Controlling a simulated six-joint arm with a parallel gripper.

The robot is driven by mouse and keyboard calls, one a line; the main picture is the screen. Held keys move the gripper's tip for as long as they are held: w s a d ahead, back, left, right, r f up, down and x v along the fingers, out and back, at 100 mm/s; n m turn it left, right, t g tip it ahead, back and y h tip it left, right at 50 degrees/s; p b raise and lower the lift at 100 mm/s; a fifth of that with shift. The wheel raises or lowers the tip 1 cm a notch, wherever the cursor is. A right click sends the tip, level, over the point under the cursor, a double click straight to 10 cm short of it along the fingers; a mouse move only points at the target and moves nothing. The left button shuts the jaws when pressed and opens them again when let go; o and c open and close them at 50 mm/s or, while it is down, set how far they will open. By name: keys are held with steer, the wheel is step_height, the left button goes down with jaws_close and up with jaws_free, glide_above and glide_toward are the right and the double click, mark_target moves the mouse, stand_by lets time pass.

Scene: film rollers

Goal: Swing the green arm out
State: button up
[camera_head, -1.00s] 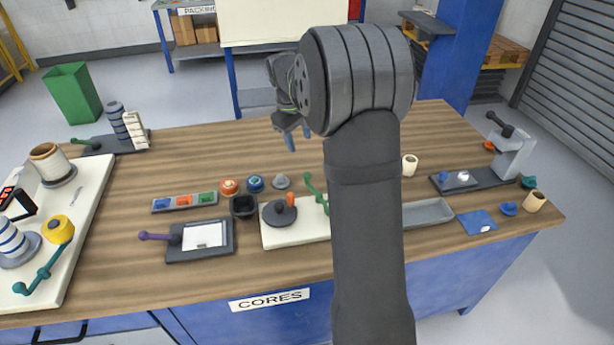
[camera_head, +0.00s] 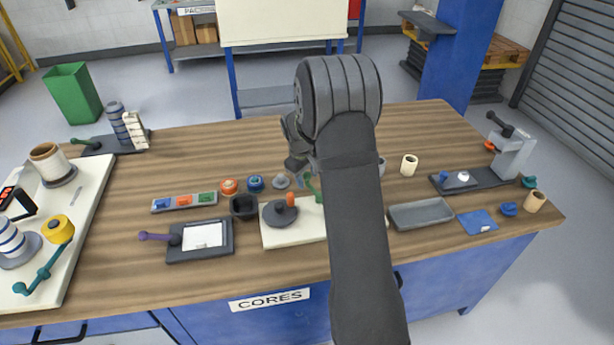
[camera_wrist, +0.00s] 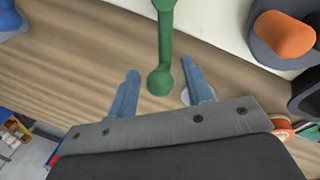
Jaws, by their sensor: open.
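The green arm (camera_head: 312,186) stands at the middle of the table, on the white board (camera_head: 292,235), partly hidden by my own arm. In the wrist view the green arm (camera_wrist: 166,40) runs down from the top edge and ends in a round knob. My gripper (camera_wrist: 160,69) is open, with its two blue fingers on either side of the knob end. Clear gaps show on both sides in this view, and I cannot tell the height between fingers and knob.
A dark disc with an orange knob (camera_wrist: 285,35) lies right of the green arm in the wrist view. A black cup (camera_head: 243,207) and small orange and blue rollers stand nearby. A grey tray (camera_head: 421,215) lies to the right.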

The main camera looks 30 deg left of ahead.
jaws_close()
steer(key=shift+w, duration=0.15)
stand_by(0.4)
steer(key=shift+w+d+m, duration=0.4)
steer(key=shift+w+m, duration=0.15)
steer(key=shift+m, duration=0.55)
steer(key=shift+w+d+m+h, duration=0.25)
steer(key=shift+w+d+m, duration=0.1)
steer(key=shift+m, duration=0.4)
steer(key=shift+w+d+m+h, duration=0.25)
steer(key=shift+w+m, duration=0.05)
steer(key=shift+m, duration=0.45)
steer(key=shift+w+d+m+g, duration=0.25)
steer(key=shift+d+m, duration=0.25)
steer(key=shift+m, duration=0.4)
steer(key=shift+w+d+m+g, duration=0.25)
steer(key=shift+d+m, duration=0.25)
steer(key=shift+m, duration=0.4)
steer(key=shift+d, duration=0.15)
jaws_free()
